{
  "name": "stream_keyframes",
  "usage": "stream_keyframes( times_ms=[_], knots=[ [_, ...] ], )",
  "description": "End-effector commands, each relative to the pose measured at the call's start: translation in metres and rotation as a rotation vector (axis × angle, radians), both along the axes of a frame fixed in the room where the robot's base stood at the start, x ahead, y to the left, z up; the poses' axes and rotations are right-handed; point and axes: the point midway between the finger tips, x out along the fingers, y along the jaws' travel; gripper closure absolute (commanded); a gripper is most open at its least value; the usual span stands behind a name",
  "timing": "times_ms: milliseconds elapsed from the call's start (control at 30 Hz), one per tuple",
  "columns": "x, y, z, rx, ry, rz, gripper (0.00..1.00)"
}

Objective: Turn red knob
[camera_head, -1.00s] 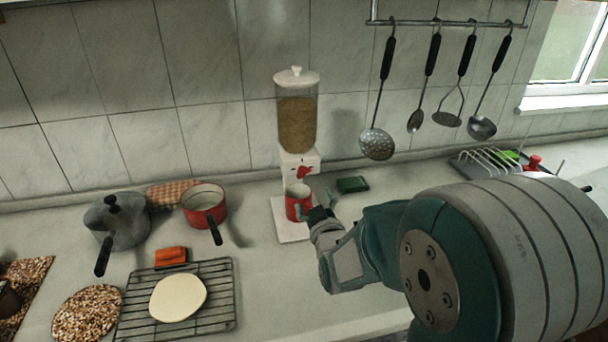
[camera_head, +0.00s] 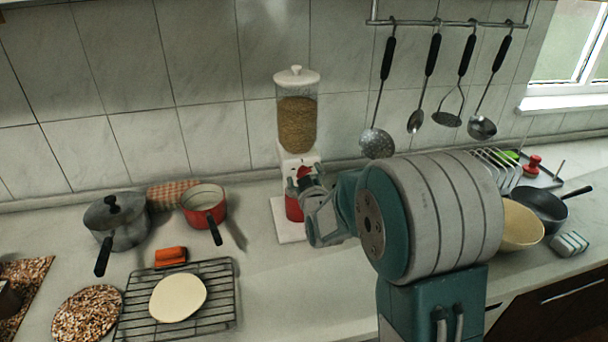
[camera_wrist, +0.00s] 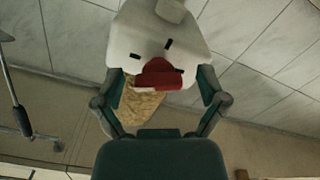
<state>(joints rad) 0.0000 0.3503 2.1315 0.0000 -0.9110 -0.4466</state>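The red knob (camera_wrist: 158,75) is on the white front of the dispenser (camera_head: 297,115), below its clear jar of grain. In the wrist view, which looks upside down, the knob lies between the two spread fingers of my gripper (camera_wrist: 163,85). A gap shows on each side of the knob, so the fingers do not appear to grip it. In the head view my gripper (camera_head: 300,182) is at the dispenser's front, and its fingers largely hide the knob. A red cup (camera_head: 293,209) stands on the dispenser's base just below, partly hidden by my gripper.
A grey pot (camera_head: 118,222) and a red saucepan (camera_head: 203,200) stand left of the dispenser. A wire rack (camera_head: 222,295) lies in front of them. Utensils (camera_head: 378,143) hang from the wall rail. A bowl (camera_head: 522,226) and a dark pan (camera_head: 545,205) are at the right.

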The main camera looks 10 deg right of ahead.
Motion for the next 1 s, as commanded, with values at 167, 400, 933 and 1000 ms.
stream_keyframes(
  times_ms=[167, 400, 933, 1000],
  knots=[
    [0.0, 0.0001, 0.0, 0.0, 0.0, 0.0, 0.89],
    [0.0002, 0.0005, -0.0004, 0.008, 0.0, 0.001, 0.91],
    [0.0002, 0.0007, -0.0007, 0.4, 0.002, 0.001, 0.91],
    [0.0002, 0.0007, -0.0007, 0.421, 0.002, 0.001, 0.91]
  ],
)
